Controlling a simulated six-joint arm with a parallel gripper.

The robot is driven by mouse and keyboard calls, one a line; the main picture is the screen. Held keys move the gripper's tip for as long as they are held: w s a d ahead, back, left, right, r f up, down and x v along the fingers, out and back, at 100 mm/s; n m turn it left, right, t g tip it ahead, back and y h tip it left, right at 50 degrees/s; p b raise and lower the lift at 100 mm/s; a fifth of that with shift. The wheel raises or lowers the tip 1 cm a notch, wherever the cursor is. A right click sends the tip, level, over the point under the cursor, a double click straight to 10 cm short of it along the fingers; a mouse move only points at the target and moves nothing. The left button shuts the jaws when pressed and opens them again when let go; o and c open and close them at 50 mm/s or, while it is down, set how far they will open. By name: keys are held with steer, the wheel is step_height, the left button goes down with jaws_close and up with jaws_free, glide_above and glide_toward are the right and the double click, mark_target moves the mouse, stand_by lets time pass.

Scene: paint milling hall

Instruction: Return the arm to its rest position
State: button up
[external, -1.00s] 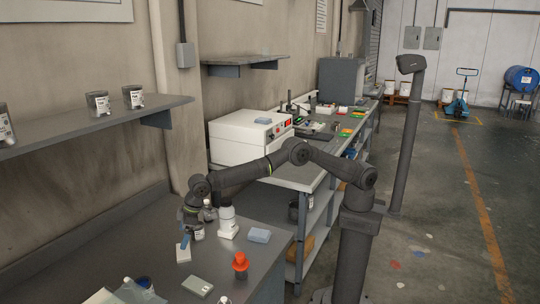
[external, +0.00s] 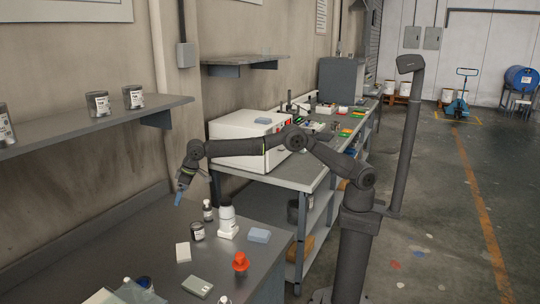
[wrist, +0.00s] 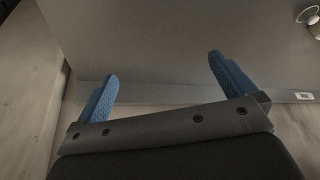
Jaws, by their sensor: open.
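My gripper (external: 180,197) hangs above the left back part of the grey bench near the wall in the external view, clear of the bench top. In the wrist view my gripper (wrist: 163,88) shows two blue fingers spread wide apart with nothing between them. A dark jar with a white label (external: 197,231) stands on the bench to the lower right of my gripper, apart from it. My arm reaches over from its base on the right, with its elbow raised above the bench edge.
On the bench stand a small bottle (external: 208,210), a white bottle (external: 227,222), a blue block (external: 259,235), a red-orange item (external: 240,262), a white block (external: 183,252) and a grey-green box (external: 197,286). A wall shelf (external: 90,125) holds jars. A white machine (external: 237,143) stands behind my forearm.

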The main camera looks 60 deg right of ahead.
steer(key=w+d+r+m+h, duration=0.15)
steer(key=w+d+r, duration=0.25)
steer(key=d, duration=0.6)
steer(key=w+d+r+m, duration=0.3)
steer(key=d+r, duration=0.1)
steer(key=d, duration=0.6)
steer(key=w+d+r+m+h, duration=0.15)
steer(key=w+d+r, duration=0.25)
steer(key=d, duration=0.5)
steer(key=s+d+r+m, duration=0.1)
steer(key=d+r+m, duration=0.1)
steer(key=d, duration=0.8)
steer(key=s+d+r+m+h, duration=0.1)
steer(key=d+r, duration=0.3)
steer(key=d, duration=0.6)
steer(key=s+d+r+m, duration=0.1)
steer(key=d+r+m, duration=0.2)
steer(key=d, duration=0.8)
steer(key=shift+s+r+h, duration=0.15)
steer(key=shift+s+h, duration=0.25)
